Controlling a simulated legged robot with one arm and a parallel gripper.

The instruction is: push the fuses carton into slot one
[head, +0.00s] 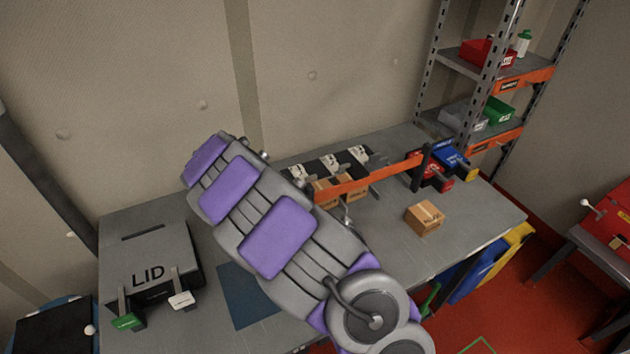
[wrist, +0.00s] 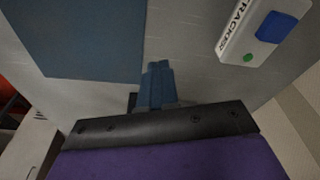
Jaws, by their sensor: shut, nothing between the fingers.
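A small brown carton (head: 425,218) sits alone on the grey table, right of centre in the head view. Its print is too small to read, so I cannot tell if it is the fuses carton. My gripper (wrist: 157,72) shows in the wrist view, shut and empty, above the grey surface. In the head view my arm hides it and part of the rack.
The orange bar (head: 370,180) crosses the rack front. Red and blue bins (head: 455,158) stand at its right. A grey LID box (head: 150,262) is at the left, near a blue mat (head: 243,297). A white tracker (wrist: 262,27) is right of my fingers. Table around the lone carton is clear.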

